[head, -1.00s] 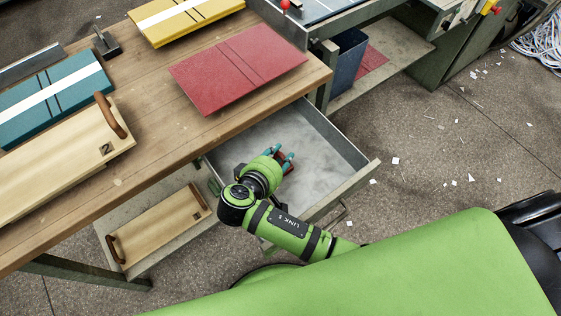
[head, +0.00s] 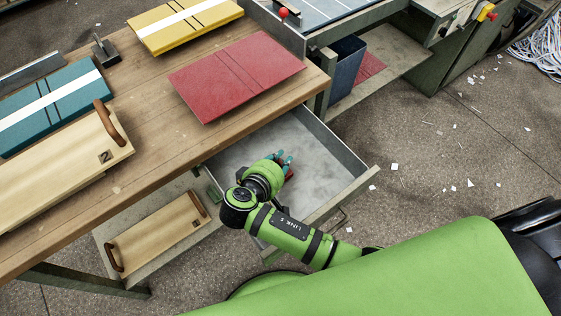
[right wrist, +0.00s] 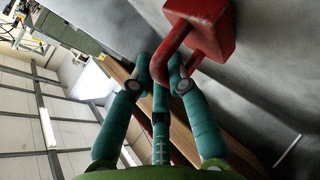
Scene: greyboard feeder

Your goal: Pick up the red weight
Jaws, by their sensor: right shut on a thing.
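The red weight (right wrist: 206,30) is a red block with a loop handle (right wrist: 163,62). In the right wrist view the teal fingers of my right gripper (right wrist: 168,75) are closed on that handle. In the head view my right gripper (head: 283,162) is inside the open grey drawer (head: 332,165), and only a small red part of the weight (head: 289,174) shows beside the fingers. I cannot tell whether the weight touches the drawer floor. My left gripper is not in view.
The wooden table (head: 150,150) overhangs the drawer and holds a red board (head: 237,75), a yellow board (head: 185,22), a teal board (head: 50,108) and a wooden board with handle (head: 60,160). Another handled board (head: 160,233) lies on the lower shelf. The drawer's right part is clear.

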